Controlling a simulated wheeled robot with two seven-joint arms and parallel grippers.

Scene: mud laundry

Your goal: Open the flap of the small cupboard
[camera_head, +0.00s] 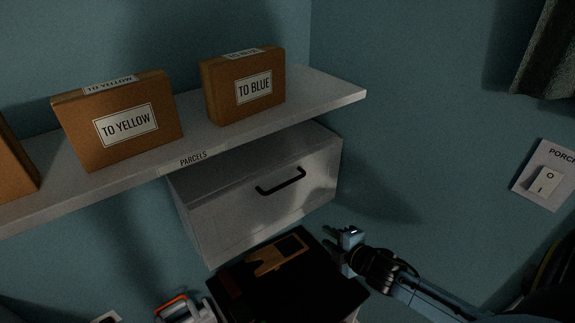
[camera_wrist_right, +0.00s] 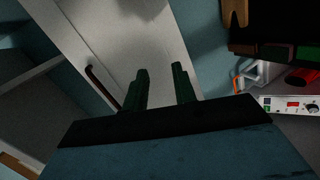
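The small cupboard (camera_head: 240,215) is a pale grey box under the parcel shelf, with its front flap shut. A dark bar handle (camera_head: 281,181) sits on the upper part of the flap. My right gripper (camera_head: 333,243) is below and right of the cupboard, apart from the handle. Its two green fingers (camera_wrist_right: 161,85) are spread with nothing between them. My left gripper is not in view.
A white shelf (camera_head: 340,94) labelled PARCELS holds boxes marked TO YELLOW (camera_head: 125,124) and TO BLUE (camera_head: 243,88). A black surface (camera_head: 290,280) with a brown item (camera_head: 277,256) lies below the cupboard. A PORCH switch (camera_head: 546,181) is on the right wall.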

